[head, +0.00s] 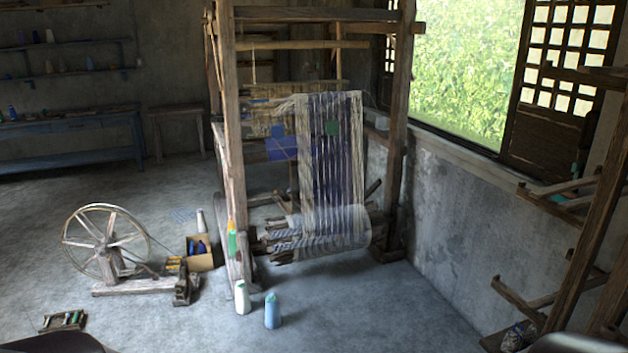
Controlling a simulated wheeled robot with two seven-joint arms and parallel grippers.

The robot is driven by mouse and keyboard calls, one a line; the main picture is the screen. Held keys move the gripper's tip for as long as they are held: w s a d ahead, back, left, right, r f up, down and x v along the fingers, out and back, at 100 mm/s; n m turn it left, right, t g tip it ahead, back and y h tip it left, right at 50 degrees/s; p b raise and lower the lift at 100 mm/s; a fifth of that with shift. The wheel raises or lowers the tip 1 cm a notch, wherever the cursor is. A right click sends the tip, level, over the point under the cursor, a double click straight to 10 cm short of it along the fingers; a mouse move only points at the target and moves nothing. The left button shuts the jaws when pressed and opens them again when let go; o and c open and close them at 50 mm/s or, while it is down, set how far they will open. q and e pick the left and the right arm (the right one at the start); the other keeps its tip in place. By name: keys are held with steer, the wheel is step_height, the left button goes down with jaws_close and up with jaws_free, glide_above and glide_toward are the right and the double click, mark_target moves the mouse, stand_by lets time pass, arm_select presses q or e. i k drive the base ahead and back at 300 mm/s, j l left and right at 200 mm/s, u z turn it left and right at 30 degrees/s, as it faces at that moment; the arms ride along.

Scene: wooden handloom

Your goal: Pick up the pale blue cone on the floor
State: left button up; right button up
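The pale blue cone (272,312) stands upright on the grey floor in front of the loom, with a greenish top. A whitish cone with a green-blue top (242,298) stands upright just left of it and slightly farther back, close to the loom's front left post. There is a small gap between the two cones. Neither of my grippers shows in the head view. Only dark and grey shapes, probably parts of me, show at the bottom left and bottom right edges.
The wooden loom (228,130) stands behind the cones. A spinning wheel (105,245) and a cardboard box (201,262) are to the left. A small rack of spools (63,321) lies at lower left. A wooden rack (588,215) stands at right. The floor right of the cones is clear.

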mark_target(272, 313)
steer(key=i+l, duration=0.1)
steer(key=i, duration=2.1)
steer(key=i+l+u, duration=0.1)
steer(key=i+u, duration=0.35)
steer(key=i+l+u, duration=0.2)
steer(key=u, duration=0.2)
steer(key=i+l+u, duration=0.65)
steer(key=u, duration=0.2)
steer(key=i+l+u, duration=0.15)
steer(key=l+u, duration=0.7)
steer(key=l, duration=0.25)
steer(key=i+l+u, duration=0.1)
steer(key=l+u, duration=0.35)
steer(key=l, duration=0.1)
